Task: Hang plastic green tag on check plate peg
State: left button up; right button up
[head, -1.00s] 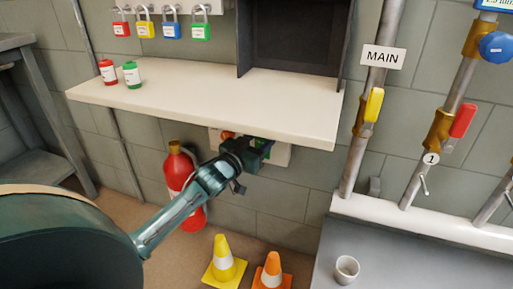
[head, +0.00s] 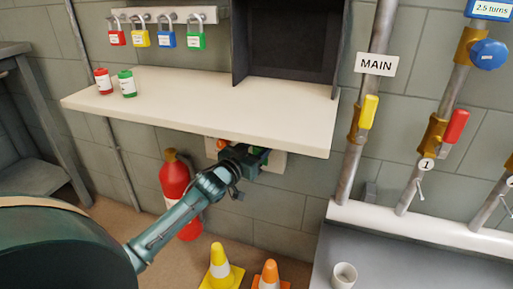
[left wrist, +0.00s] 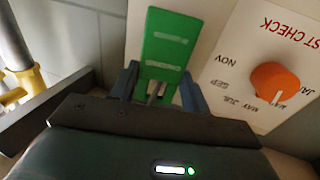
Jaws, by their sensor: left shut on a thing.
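My left gripper (head: 247,160) reaches under the front edge of the white shelf to the wall. In the left wrist view the gripper (left wrist: 160,92) is shut on the green tag (left wrist: 165,45), a flat plastic piece with pale label strips. The tag lies close in front of the pale check plate (left wrist: 240,80); I cannot tell whether they touch. The plate has red "CHECK" lettering, upside down here, and an orange knob (left wrist: 275,82) ringed by month names. In the head view the plate (head: 277,162) is mostly behind my gripper. I cannot make out the peg clearly. My right gripper is not in view.
The white shelf (head: 200,108) overhangs my left gripper. A red fire extinguisher (head: 173,180) stands left of it. A yellow cone (head: 219,270) and an orange cone (head: 269,279) stand below. A grey bench (head: 400,265) with a white cup (head: 344,275) is at right.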

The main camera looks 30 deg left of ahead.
pick_arm(q)
jog(key=o, duration=1)
jog(key=shift+s, duration=0.35)
jog(key=s+p, duration=0.4)
jog(key=s, duration=0.8)
jog(key=shift+s+a+f, duration=0.1)
jog(key=shift+s+a, duration=0.05)
jog(key=shift+s, duration=0.1)
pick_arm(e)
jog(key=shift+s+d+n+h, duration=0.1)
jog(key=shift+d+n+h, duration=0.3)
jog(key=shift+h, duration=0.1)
